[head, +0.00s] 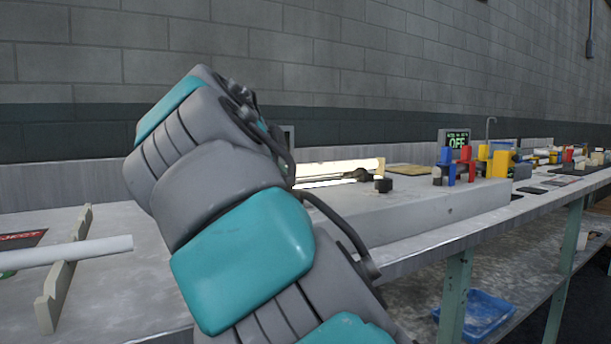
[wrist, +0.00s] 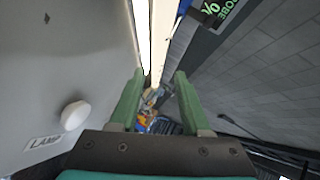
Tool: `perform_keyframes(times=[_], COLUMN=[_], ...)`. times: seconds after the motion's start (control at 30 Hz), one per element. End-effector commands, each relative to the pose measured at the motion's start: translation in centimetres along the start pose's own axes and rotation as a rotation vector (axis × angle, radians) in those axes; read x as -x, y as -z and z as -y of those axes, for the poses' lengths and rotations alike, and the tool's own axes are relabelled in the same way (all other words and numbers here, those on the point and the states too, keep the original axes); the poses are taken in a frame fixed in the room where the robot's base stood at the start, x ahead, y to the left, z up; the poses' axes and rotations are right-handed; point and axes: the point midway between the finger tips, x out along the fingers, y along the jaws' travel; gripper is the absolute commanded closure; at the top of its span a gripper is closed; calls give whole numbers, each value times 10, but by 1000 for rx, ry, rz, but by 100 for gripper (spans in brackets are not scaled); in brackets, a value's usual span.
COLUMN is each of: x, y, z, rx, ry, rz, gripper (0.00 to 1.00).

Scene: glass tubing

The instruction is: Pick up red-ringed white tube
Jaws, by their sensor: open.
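No red ring shows clearly on any tube in these frames. A plain white tube (head: 75,251) lies across a cream support (head: 63,275) at the left of the bench in the head view. A pale cream tube or bar (head: 345,166) lies above a bright strip behind my arm. In the wrist view my gripper (wrist: 158,76) is open, its two green fingers apart. A bright white strip (wrist: 143,30) and a cream strip (wrist: 163,32) run lengthwise beyond the fingertips. I see nothing held. My gripper is hidden behind my arm in the head view.
A grey raised housing (head: 440,208) stands mid-bench, with red, blue and yellow holders (head: 465,165) and an OFF display (head: 458,140). A red-and-black sign (head: 22,239) lies far left. A blue tray (head: 480,312) sits below. A LAMP label (wrist: 45,143) and white knob (wrist: 75,115) are close by.

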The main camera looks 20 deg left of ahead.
Motion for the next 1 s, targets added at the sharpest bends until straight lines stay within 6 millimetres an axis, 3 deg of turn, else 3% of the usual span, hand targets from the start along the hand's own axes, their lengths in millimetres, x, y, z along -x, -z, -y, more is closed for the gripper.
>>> perform_keyframes(times=[0.43, 0.7, 0.97, 1.0], x=[-34, -71, -75, -75], y=[-7, -9, -9, -9], z=[0, -2, -2, -2], rx=[-13, -13, -13, -13], ry=[3, 1, 5, 5], rz=[4, 5, 4, 4], gripper=[53, 53, 53, 56])
